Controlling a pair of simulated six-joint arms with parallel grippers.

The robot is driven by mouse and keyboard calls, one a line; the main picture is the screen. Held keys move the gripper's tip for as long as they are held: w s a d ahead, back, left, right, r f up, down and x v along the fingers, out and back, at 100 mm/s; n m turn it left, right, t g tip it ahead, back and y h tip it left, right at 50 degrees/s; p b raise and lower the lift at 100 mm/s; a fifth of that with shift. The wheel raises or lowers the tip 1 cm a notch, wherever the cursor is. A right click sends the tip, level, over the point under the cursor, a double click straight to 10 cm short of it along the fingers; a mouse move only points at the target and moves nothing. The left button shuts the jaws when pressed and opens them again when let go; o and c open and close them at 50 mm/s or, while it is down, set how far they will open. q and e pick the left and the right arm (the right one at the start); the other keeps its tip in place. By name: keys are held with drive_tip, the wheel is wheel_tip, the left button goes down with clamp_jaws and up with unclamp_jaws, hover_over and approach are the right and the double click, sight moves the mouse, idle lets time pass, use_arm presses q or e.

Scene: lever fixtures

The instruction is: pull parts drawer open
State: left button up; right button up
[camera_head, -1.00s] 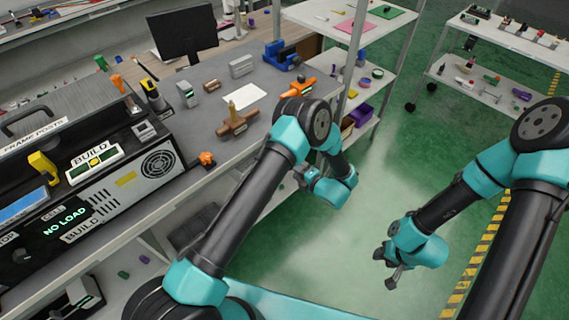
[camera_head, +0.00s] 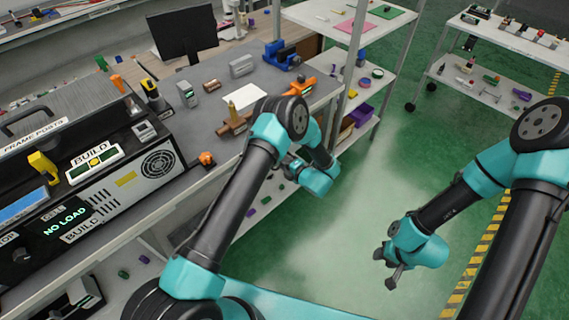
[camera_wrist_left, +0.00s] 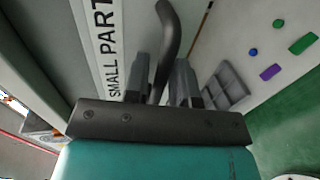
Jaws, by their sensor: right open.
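The drawer front (camera_wrist_left: 75,40) fills the upper left of the left wrist view, with a white label reading "SMALL PART", cut off at the edge. A dark curved handle (camera_wrist_left: 168,28) stands out from it. My left gripper (camera_wrist_left: 162,60) has one finger on each side of the handle; whether they press on it is unclear. In the head view my left gripper (camera_head: 291,164) is at the bench's front edge, mostly hidden by my wrist, and the drawer cannot be made out. My right gripper (camera_head: 385,268) is open and empty over the green floor, far from the bench.
The grey bench top (camera_head: 205,105) carries a brown wooden part (camera_head: 234,124), an orange tool (camera_head: 300,87) and a blue vise (camera_head: 280,54). A shelf below holds a grey tray (camera_wrist_left: 226,85) and small coloured parts. A white cart (camera_head: 500,85) stands right. The floor (camera_head: 330,245) between is free.

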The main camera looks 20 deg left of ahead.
use_arm(q)
clamp_jaws()
drive_tip(key=f+v, duration=0.2)
drive_tip(key=v, duration=0.7)
drive_tip(key=f+v, duration=0.2)
drive_tip(key=v, duration=0.8)
drive_tip(key=shift+s+d, duration=0.3)
drive_tip(key=shift+d, duration=0.15)
drive_tip(key=shift+o, duration=1.3)
unclamp_jaws()
